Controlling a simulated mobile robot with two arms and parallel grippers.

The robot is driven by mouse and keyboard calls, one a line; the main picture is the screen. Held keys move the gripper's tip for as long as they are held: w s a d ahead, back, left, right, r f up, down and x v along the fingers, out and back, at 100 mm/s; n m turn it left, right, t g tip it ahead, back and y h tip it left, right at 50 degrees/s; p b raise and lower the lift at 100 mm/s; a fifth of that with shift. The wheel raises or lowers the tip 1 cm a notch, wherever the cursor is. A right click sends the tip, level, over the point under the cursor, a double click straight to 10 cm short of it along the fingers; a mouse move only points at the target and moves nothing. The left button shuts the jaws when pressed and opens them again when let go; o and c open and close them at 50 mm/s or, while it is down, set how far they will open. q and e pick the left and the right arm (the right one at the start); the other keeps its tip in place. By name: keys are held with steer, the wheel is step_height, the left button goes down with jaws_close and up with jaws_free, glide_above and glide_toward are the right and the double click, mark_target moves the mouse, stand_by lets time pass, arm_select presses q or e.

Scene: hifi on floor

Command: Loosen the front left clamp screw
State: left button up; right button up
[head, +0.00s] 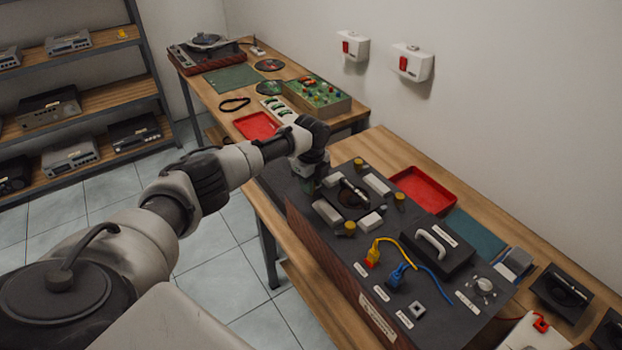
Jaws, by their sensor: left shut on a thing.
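A black unit (380,268) with a dark wood front stands on the near bench. Its far left part has a dark recessed plate (350,200) with pale blocks around it. Three brass-yellow clamp screws show: one at the back (358,164), one at the right (399,200) and one at the front (349,228). My left gripper (308,183) points down at the remaining corner, the unit's front left, and is shut. The front left clamp screw is hidden in or behind its fingers. My right gripper is not in view.
A yellow plug (372,257), a blue plug (396,276) and a handled black block (437,248) stand on the unit's right part. A red tray (423,190) lies behind it. A farther bench (218,91) holds a turntable and a circuit board.

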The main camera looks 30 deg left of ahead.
arm_select(q)
steer(key=n+p, duration=0.1)
steer(key=n, duration=0.2)
steer(key=n+p, duration=0.1)
steer(key=n, duration=0.2)
steer(key=shift+r+n, duration=0.2)
steer(key=shift+n, duration=0.1)
steer(key=n+p, duration=0.2)
steer(key=n, duration=0.3)
steer(key=shift+w+n, duration=0.1)
steer(key=shift+n, duration=0.2)
steer(key=o, duration=0.9)
steer(key=shift+f, duration=0.1)
step_height(320, 180, up, 11)
steer(key=shift+f+b, duration=0.1)
steer(key=shift+b, duration=0.45)
